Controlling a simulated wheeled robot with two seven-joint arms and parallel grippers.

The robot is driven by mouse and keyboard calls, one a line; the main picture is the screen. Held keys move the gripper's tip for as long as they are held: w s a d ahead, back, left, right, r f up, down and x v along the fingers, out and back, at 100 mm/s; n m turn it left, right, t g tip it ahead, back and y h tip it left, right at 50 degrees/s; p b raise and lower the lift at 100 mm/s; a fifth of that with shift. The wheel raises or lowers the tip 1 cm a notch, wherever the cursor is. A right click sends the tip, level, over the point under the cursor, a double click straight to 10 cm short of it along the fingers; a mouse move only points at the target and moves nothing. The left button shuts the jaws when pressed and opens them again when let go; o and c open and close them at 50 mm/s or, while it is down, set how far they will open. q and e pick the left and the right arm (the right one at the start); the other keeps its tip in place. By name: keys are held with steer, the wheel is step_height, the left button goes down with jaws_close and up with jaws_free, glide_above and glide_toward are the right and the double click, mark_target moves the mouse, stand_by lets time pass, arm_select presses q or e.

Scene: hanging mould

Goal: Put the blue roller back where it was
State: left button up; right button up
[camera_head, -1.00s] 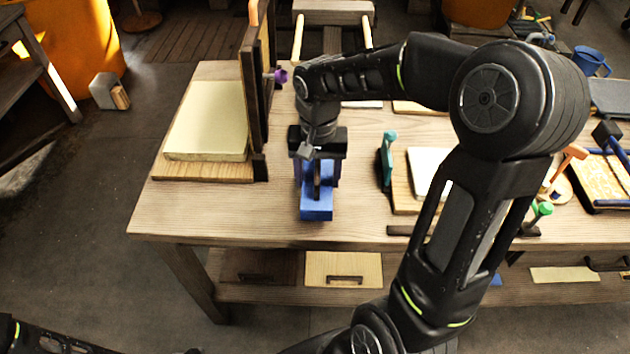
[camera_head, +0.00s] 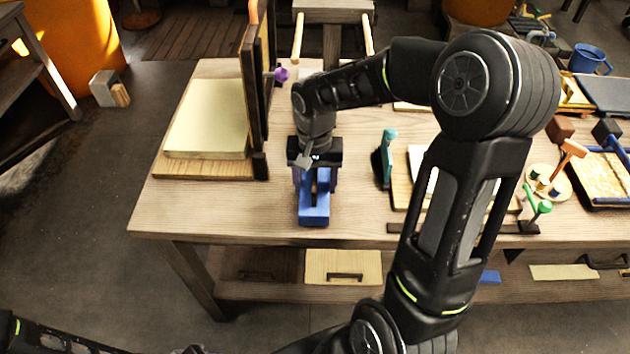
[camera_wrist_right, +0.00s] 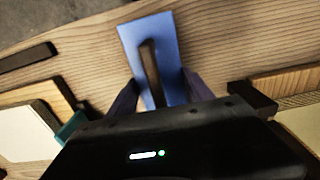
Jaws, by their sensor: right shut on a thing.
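A blue block with a dark bar-like handle (camera_head: 314,214) is at my right gripper, over the front left of the workbench. My right gripper (camera_head: 316,180) points down and is shut on this blue block. The right wrist view shows the block (camera_wrist_right: 140,48) between the two fingers (camera_wrist_right: 160,92), with the wood grain behind it. I cannot tell whether it touches the bench. A roller with a dark head and blue handle (camera_head: 620,150) lies at the tray (camera_head: 602,205) on the far right. My left gripper is out of view.
Orange (camera_head: 571,149) and green tools (camera_head: 540,206) are further right. The bench's front left is clear.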

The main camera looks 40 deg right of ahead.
steer(key=shift+f, duration=0.3)
steer(key=shift+s+f+b, duration=0.1)
steer(key=shift+f+b, duration=0.1)
steer(key=shift+b, duration=0.1)
steer(key=shift+c, duration=1.3)
steer(key=shift+s+a, duration=0.1)
steer(key=o, duration=1.2)
steer(key=shift+f, duration=0.15)
steer(key=shift+o, duration=1.7)
steer(key=shift+w, duration=0.2)
